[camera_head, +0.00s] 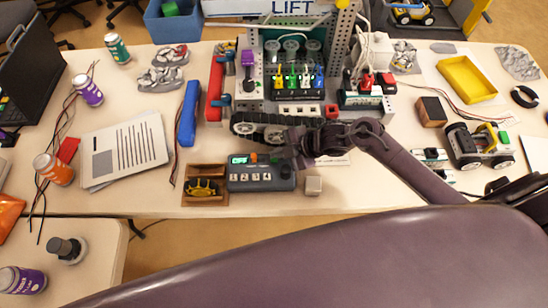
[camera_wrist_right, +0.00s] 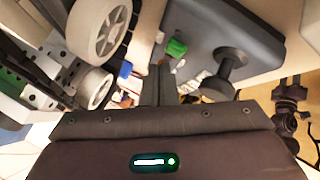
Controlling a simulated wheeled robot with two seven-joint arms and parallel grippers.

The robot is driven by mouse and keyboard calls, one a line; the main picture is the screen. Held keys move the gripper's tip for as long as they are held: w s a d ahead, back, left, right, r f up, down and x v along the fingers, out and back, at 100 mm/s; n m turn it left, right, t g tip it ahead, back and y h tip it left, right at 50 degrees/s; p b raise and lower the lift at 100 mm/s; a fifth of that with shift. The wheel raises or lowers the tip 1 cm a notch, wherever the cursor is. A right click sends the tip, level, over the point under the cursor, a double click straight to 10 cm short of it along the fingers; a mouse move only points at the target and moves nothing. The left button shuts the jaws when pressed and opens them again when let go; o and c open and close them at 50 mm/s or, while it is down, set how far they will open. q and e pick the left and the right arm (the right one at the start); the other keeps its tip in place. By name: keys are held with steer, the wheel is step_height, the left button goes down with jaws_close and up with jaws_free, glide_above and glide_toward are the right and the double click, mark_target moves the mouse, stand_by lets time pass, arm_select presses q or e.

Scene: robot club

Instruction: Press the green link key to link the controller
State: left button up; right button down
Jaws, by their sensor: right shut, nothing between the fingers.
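The controller (camera_head: 262,184) is a dark blue-grey box with a lit green display (camera_head: 239,160) and a row of pale keys, lying near the table's front edge. In the right wrist view the controller (camera_wrist_right: 205,22) shows with a raised green key (camera_wrist_right: 177,47) and a dark stick (camera_wrist_right: 230,64). My left gripper is out of view.
A tracked robot (camera_head: 262,128) stands right behind the controller. A blue bar (camera_head: 187,113) and papers (camera_head: 125,150) lie further left.

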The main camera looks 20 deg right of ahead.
steer(key=shift+f+b, duration=0.3)
steer(key=shift+f, duration=0.15)
steer(key=shift+f+b, duration=0.3)
steer(key=shift+f, duration=0.15)
stand_by(0.6)
steer(key=shift+r, duration=0.1)
steer(key=shift+r+p, duration=0.75)
steer(key=shift+p, duration=0.05)
step_height(320, 180, up, 5)
steer(key=p, duration=0.4)
stand_by(0.5)
